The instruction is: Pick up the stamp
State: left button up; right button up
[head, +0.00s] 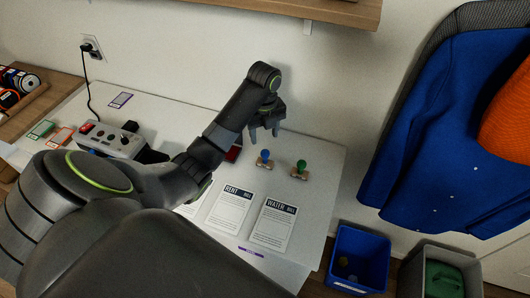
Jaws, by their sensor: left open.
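The green-knobbed stamp is farther to the right of the gripper. My right gripper is not in view.
A rent bill (230,211) and a water bill (273,223) lie in front of the stamps. A dark red item (234,153) is partly hidden behind my left arm. A grey device (110,139) stands left. A blue bin (359,258) is below the table's right edge.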

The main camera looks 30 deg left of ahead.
aim_at(265, 152)
pick_arm(q)
notch_tip(265, 152, down, 4)
jog(key=b, duration=0.2)
jog(key=shift+r+b, duration=0.2)
jog(key=shift+b, duration=0.15)
jog(key=shift+s+d+f+p, duration=0.1)
jog(key=shift+f+p, duration=0.1)
jog(key=shift+f, duration=1.1)
jog(key=shift+d+f+p, duration=0.1)
jog(key=shift+f+p, duration=0.05)
jog(key=shift+f, duration=1.1)
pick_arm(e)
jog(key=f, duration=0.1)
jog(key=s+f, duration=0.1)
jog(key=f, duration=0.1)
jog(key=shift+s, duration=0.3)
pick_arm(q)
jog(key=shift+c, duration=0.3)
jog(key=c, duration=1)
